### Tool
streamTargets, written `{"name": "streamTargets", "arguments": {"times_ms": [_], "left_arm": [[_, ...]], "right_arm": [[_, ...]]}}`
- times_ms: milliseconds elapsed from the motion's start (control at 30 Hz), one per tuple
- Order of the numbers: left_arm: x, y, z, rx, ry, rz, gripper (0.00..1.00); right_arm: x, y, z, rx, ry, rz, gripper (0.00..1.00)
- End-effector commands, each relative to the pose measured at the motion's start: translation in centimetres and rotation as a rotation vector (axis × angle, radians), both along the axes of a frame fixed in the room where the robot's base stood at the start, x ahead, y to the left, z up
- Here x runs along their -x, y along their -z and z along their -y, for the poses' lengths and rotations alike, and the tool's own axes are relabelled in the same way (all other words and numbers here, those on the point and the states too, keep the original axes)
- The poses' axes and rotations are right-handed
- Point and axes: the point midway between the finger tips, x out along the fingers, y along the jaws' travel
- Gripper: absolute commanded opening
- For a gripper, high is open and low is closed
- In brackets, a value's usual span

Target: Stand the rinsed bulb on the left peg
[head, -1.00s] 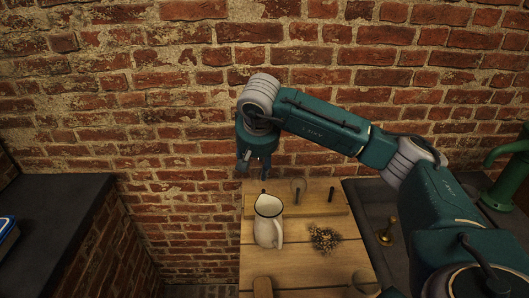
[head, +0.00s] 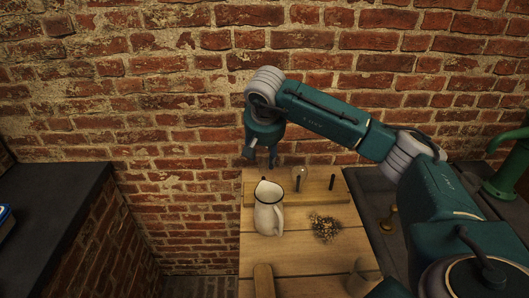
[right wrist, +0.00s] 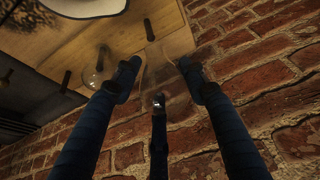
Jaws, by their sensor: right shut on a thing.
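My right gripper (head: 261,160) points down near the brick wall, behind and slightly left of the white jug. In the right wrist view its fingertips (right wrist: 159,70) are shut on a clear glass bulb (right wrist: 165,60), seen only as a faint outline. The wooden peg board (head: 314,189) lies along the table's back edge. Its left peg (right wrist: 149,30) shows bare, with the gripper close to it but apart; in the head view only its top shows behind the jug. Another clear bulb (head: 300,172) stands on the middle peg (head: 298,184). The right peg (head: 331,183) is bare. My left gripper is out of view.
The white enamel jug (head: 268,217) stands directly in front of the left peg. A dry brown heap (head: 325,228) lies to its right on the wooden table (head: 300,256). A clear glass vessel (head: 364,274) is at the front right. A dark sink with a brass fitting (head: 389,217) is to the right.

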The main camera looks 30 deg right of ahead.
Motion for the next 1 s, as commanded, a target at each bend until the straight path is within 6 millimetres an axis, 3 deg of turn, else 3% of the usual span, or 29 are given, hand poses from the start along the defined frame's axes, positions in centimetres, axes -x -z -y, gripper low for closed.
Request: {"name": "streamTargets", "arguments": {"times_ms": [1000], "left_arm": [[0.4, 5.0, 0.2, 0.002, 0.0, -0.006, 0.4]], "right_arm": [[0.0, 7.4, 0.0, 0.0, 0.001, 0.0, 0.27]]}}
